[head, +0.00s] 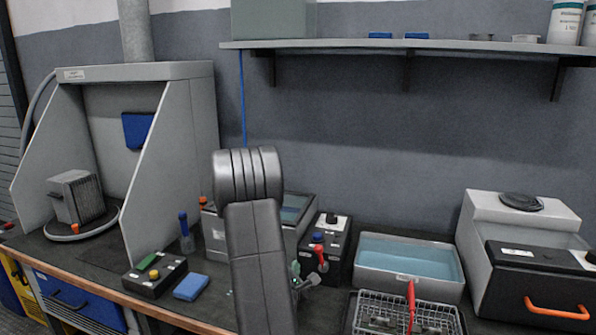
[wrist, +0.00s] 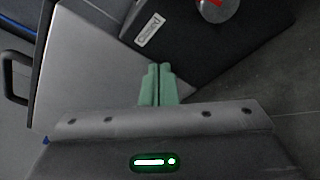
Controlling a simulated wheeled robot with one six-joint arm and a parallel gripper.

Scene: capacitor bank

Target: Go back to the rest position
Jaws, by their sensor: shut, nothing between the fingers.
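My gripper (wrist: 158,84) shows in the wrist view with its two green fingers together and nothing between them. The fingers appear in front of a light grey surface (wrist: 95,65) and beside a black box (wrist: 205,40) with a white label and a red-marked round knob. I cannot tell how far they are from either. In the head view my arm rises in the middle of the picture and hides most of the gripper and part of the bench.
A grey booth (head: 185,150) stands at the left. A black button box (head: 155,278) and blue sponge (head: 190,287) lie near the front edge. A water tray (head: 410,285), wire basket (head: 440,320) and orange-handled black unit (head: 535,285) stand at the right. A shelf (head: 400,44) runs above.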

